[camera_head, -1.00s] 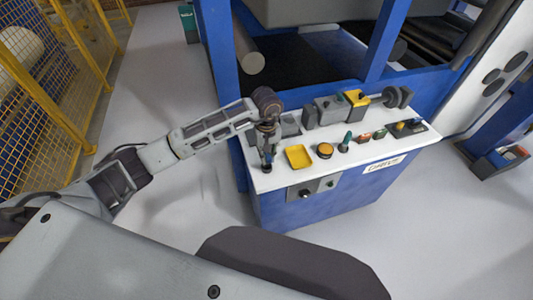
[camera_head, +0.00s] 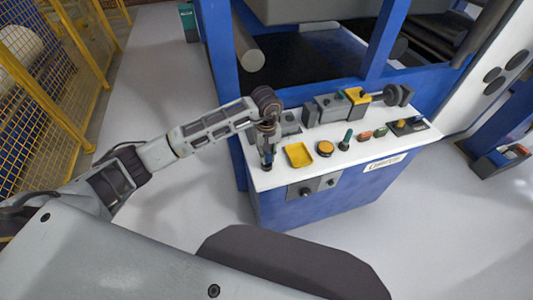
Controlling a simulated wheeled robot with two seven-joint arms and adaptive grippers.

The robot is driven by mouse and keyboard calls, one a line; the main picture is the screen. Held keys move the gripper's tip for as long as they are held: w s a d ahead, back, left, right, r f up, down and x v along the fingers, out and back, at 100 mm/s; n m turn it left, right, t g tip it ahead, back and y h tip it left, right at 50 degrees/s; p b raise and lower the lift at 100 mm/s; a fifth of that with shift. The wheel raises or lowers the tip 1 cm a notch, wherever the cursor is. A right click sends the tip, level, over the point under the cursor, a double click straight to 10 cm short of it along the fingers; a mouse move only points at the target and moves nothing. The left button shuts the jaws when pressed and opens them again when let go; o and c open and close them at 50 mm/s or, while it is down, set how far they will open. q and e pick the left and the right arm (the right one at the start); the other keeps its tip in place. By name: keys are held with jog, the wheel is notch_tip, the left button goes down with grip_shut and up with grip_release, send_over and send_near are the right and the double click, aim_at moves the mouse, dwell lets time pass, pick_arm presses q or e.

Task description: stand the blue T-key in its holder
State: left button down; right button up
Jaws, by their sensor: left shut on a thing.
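My left gripper (camera_head: 267,147) points down over the left end of the white panel top (camera_head: 280,178), left of the yellow tray. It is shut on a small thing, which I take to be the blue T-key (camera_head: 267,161). The key is mostly hidden by the fingers and too small to see clearly. A small dark piece shows at the panel surface right under the fingertips. I cannot tell whether this is the holder or the key's lower end, nor whether they touch. My right gripper is not in view.
Right of the gripper stand a yellow tray (camera_head: 299,155), a round yellow button (camera_head: 325,148) and a green-topped knob (camera_head: 346,139). Grey blocks (camera_head: 328,107) and a yellow-topped box (camera_head: 357,97) line the back. Blue machine posts rise behind. Open floor lies left.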

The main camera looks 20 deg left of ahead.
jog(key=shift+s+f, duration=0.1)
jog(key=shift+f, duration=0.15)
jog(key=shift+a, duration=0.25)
pick_arm(q)
jog(key=shift+f+b, duration=0.1)
jog(key=shift+b, duration=0.35)
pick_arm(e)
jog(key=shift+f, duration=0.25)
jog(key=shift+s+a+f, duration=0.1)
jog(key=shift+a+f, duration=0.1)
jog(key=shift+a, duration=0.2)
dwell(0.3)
pick_arm(q)
jog(key=c, duration=1.3)
grip_release()
jog(key=o, duration=0.4)
